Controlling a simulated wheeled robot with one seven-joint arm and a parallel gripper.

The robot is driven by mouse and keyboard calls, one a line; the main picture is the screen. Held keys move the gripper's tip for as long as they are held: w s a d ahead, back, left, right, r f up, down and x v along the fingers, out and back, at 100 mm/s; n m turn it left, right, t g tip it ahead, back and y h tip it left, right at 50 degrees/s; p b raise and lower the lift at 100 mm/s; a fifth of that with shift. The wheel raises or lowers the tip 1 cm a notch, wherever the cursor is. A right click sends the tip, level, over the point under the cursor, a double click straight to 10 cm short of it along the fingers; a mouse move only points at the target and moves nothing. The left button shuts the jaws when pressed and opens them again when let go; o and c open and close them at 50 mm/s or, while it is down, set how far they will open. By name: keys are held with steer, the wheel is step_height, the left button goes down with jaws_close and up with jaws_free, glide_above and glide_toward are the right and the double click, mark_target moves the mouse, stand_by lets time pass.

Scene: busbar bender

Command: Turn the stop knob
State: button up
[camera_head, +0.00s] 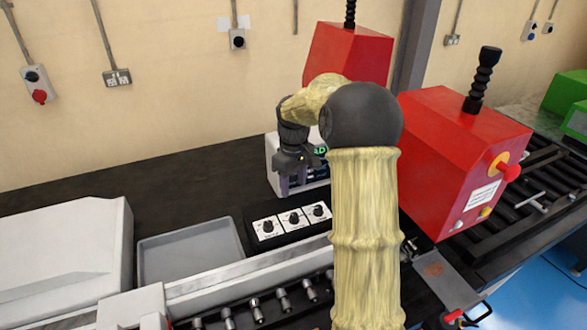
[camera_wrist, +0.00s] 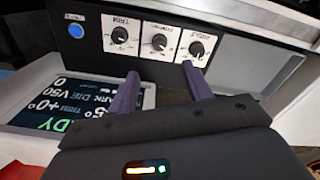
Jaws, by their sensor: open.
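A black control strip carries three black knobs on white label plates. They are the left knob (camera_head: 267,227), middle knob (camera_head: 293,218) and right knob (camera_head: 318,210). In the wrist view, upside down, the left plate reads like TRIM (camera_wrist: 120,36) and the right like ANGLE (camera_wrist: 196,48). The middle plate (camera_wrist: 159,42) is too blurred to read, so I cannot confirm which is the stop knob. My gripper (camera_head: 292,186) points down behind the strip, in front of the display. Its two purple fingers (camera_wrist: 160,78) are apart and empty, apparently short of the knobs.
A lit display box (camera_head: 272,165) stands behind the knobs, close to my gripper. A blue button (camera_wrist: 76,30) sits at the strip's end. A grey tray (camera_head: 190,250) lies to the left, and a red machine housing (camera_head: 450,165) stands to the right. The dark bench between is clear.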

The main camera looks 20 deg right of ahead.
step_height(320, 180, up, 6)
steer(key=shift+b, duration=0.35)
steer(key=shift+a, duration=0.1)
steer(key=s+a+f+m+t, duration=0.1)
steer(key=s+a+f, duration=0.2)
steer(key=s, duration=0.4)
steer(key=s+a+f+m, duration=0.2)
steer(key=s+a+f, duration=0.2)
steer(key=s, duration=0.3)
steer(key=s+a+f+m+t, duration=0.1)
steer(key=s+a+f, duration=0.3)
steer(key=s, duration=0.3)
steer(key=shift+s+m+t, duration=0.2)
steer(key=shift+m+t, duration=0.1)
stand_by(1.2)
